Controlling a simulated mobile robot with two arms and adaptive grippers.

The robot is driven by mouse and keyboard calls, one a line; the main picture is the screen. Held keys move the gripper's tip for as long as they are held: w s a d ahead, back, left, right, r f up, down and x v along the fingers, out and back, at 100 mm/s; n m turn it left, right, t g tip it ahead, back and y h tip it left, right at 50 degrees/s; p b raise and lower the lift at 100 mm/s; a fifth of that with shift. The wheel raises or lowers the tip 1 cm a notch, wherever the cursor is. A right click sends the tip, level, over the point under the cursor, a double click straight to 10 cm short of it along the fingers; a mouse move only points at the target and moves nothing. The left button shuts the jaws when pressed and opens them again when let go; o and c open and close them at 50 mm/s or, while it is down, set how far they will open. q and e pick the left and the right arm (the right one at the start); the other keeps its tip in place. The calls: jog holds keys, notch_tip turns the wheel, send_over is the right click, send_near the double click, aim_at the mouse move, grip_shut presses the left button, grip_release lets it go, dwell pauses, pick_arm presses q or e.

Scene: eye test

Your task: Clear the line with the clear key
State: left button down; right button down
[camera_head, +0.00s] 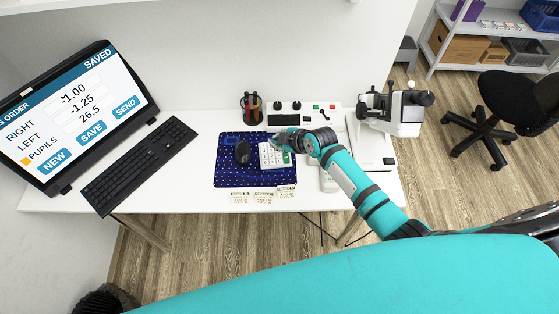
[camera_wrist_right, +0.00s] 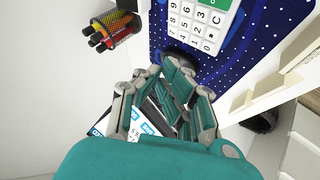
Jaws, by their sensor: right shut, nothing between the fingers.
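The white number keypad (camera_head: 265,158) lies on the dark blue dotted mat (camera_head: 228,179). In the right wrist view the keypad (camera_wrist_right: 200,22) is cut off by the top edge; a key marked C shows near its lower right corner. My right gripper (camera_head: 277,143) is shut and empty, at the keypad's upper edge in the head view. In the wrist view the gripper (camera_wrist_right: 172,68) is just below the keypad; whether it touches cannot be told. The monitor (camera_head: 82,112) reads RIGHT -1.00, LEFT -1.25, PUPILS 26.5 and SAVED, with an orange mark by PUPILS. My left gripper is not in view.
A dark mouse (camera_head: 243,152) is on the mat left of the keypad. A pen cup (camera_head: 251,107) stands behind it. A black keyboard (camera_head: 139,167) lies before the monitor. A white optical instrument (camera_head: 403,110) stands at right. Paper labels (camera_head: 264,196) lie near the front edge.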

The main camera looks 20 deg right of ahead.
aim_at(278, 163)
jog(key=shift+f+b, duration=3.9)
jog(key=shift+f, duration=0.5)
jog(key=shift+f, duration=0.1)
jog(key=shift+f+b, duration=0.3)
jog(key=shift+f+b, duration=0.4)
jog(key=shift+f, duration=0.05)
jog(key=shift+r, duration=0.15)
jog(key=shift+r+p, duration=0.75)
jog(key=shift+p, duration=0.05)
notch_tip(278, 163, up, 5)
jog(key=p, duration=0.4)
jog(key=shift+p, duration=0.3)
